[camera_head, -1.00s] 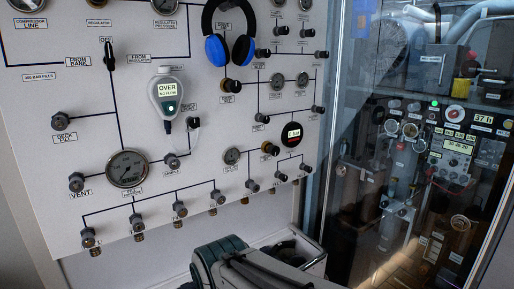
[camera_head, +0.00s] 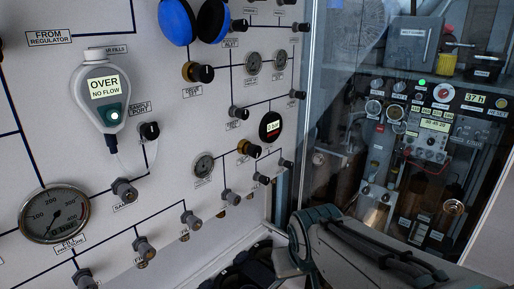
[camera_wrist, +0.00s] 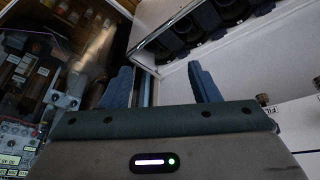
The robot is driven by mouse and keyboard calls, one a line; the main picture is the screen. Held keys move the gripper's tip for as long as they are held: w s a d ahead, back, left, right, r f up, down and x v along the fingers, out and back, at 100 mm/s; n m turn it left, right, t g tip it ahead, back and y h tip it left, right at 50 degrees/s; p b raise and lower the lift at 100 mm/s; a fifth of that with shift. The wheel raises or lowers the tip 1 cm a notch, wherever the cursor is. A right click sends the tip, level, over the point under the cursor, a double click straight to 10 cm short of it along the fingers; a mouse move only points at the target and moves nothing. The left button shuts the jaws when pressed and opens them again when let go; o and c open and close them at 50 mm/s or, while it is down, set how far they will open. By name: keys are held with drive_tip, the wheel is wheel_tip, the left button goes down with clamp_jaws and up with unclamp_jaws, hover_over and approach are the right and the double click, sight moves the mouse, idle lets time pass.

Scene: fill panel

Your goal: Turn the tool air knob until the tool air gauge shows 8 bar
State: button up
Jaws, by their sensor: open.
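A black round digital gauge (camera_head: 270,126) sits on the white panel in the head view; it seems to read 0 bar, in small digits. A brass-collared knob with a black grip (camera_head: 248,148) is just below and left of it. Their labels are too small to read, so I cannot confirm which is tool air. A small dial gauge (camera_head: 203,166) sits left of the knob. My gripper (camera_wrist: 162,85) is open and empty in the wrist view, its two blue fingers apart, touching nothing. The head view shows my arm low in front, but not clearly the fingertips.
Another brass-collared knob (camera_head: 197,72) is higher on the panel. A grey flow meter (camera_head: 103,92) reads OVER, NO FLOW. A large fill gauge (camera_head: 54,214) is at lower left, with several valves along the bottom. A glass-fronted cabinet (camera_head: 420,130) stands at the right.

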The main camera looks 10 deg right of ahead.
drive_tip(key=w+d+r+t+h+p, duration=0.1)
drive_tip(key=w+d+r+t, duration=0.25)
drive_tip(key=w, duration=0.35)
drive_tip(key=w+d+r+t, duration=0.2)
drive_tip(key=w+d+r, duration=0.15)
drive_tip(key=w, duration=0.25)
drive_tip(key=n+t+y+p, duration=0.3)
drive_tip(key=n+t+y, duration=0.3)
drive_tip(key=y, duration=0.6)
approach(257, 153)
drive_tip(key=shift+n+g, duration=0.5)
drive_tip(key=shift+g, duration=0.05)
drive_tip(key=p+x, duration=0.1)
drive_tip(key=x, duration=0.2)
drive_tip(key=p+x, duration=0.1)
drive_tip(key=x, duration=0.3)
drive_tip(key=r+p+x, duration=0.1)
drive_tip(key=x, duration=0.2)
drive_tip(key=shift+w, duration=0.3)
drive_tip(key=shift+c, duration=0.2)
drive_tip(key=c, duration=0.9)
